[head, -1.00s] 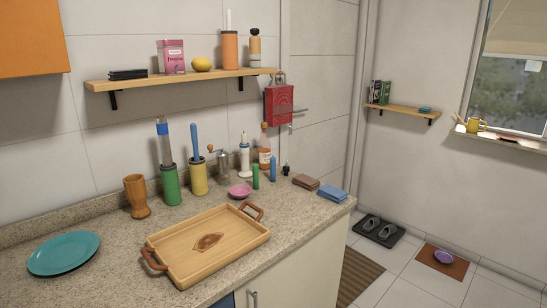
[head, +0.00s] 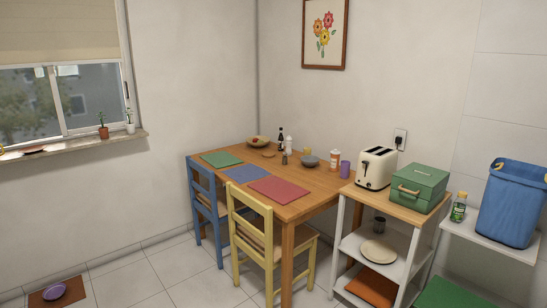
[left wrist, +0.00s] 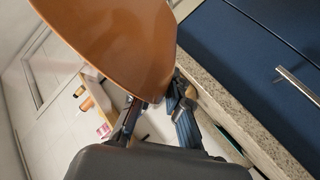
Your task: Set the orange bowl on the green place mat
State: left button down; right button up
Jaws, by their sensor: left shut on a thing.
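The orange bowl (left wrist: 115,40) fills the upper left of the left wrist view, large and close to the camera. My left gripper (left wrist: 158,101) is shut on its rim and holds it in the air near the counter. The green place mat (head: 221,159) lies flat at the far left end of the wooden dining table (head: 318,184) in the head view, with nothing on it. Neither gripper shows in the head view, and my right gripper is in no view.
A blue mat (head: 247,174) and a red mat (head: 278,190) lie beside it. A blue chair (head: 207,205) and a yellow chair (head: 262,245) stand along the near side. A trolley with a toaster (head: 376,168) stands right of the table. Floor at left is mostly clear.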

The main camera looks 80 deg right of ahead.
aim_at(221, 158)
jog(key=i+l+z, duration=0.1)
jog(key=z, duration=0.35)
jog(key=i+l+z, duration=0.15)
jog(key=l+z, duration=0.25)
jog(key=i+z, duration=0.15)
jog(key=z, duration=0.3)
jog(key=i+l+z, duration=0.15)
jog(key=z, duration=0.3)
jog(key=i+z, duration=0.2)
jog(key=z, duration=0.25)
jog(key=i+j+z, duration=0.2)
jog(key=i+z, duration=0.2)
jog(key=i, duration=0.25)
jog(key=i+j+z, duration=0.45)
jog(key=i, duration=0.15)
jog(key=i+j+z, duration=0.4)
jog(key=i+j, duration=1.1)
jog(key=i, duration=0.2)
